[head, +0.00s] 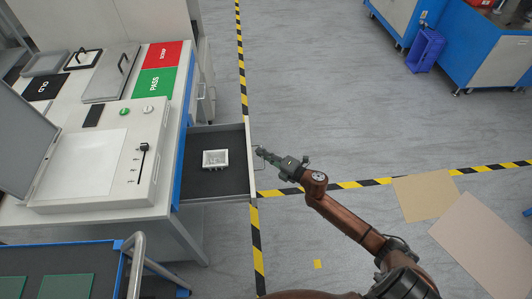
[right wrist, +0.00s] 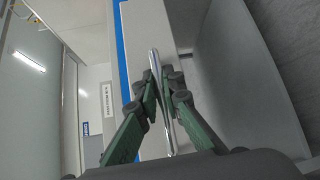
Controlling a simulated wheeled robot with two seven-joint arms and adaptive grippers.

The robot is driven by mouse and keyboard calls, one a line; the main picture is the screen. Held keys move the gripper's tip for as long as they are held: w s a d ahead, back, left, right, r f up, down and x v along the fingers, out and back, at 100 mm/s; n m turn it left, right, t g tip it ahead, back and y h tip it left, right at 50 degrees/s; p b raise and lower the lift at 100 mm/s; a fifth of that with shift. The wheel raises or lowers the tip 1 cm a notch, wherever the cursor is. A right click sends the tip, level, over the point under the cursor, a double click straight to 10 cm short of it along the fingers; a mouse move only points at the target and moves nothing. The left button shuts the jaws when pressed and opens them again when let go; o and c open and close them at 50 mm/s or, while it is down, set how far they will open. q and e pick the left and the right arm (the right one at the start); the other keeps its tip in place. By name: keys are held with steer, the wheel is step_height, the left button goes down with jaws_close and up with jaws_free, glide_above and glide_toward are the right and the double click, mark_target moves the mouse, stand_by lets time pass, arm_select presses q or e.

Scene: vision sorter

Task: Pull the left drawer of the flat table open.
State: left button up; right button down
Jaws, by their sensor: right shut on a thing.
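The drawer (head: 251,184) stands pulled out from the right side of the flat table (head: 178,150). Its dark-lined inside shows, with a small white tray-like piece (head: 215,159) lying in it. My right gripper (head: 261,151) is at the drawer's outer front, at the handle. In the right wrist view the green fingers of my right gripper (right wrist: 163,78) are closed around the thin metal handle bar (right wrist: 155,59), in front of a pale panel. The fingers hide part of the bar. My left gripper is not in view.
The table top carries a control panel (head: 152,118), a green PASS pad (head: 153,84) and a red pad (head: 163,55). A blue-edged cart (head: 137,262) stands at the lower left.

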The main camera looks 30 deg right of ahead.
steer(key=shift+s+d, duration=0.2)
steer(key=shift+d, duration=0.1)
steer(key=shift+f, duration=0.1)
steer(key=c, duration=2.1)
jaws_free()
steer(key=shift+d, duration=0.1)
steer(key=v, duration=1.2)
steer(key=shift+f, duration=0.1)
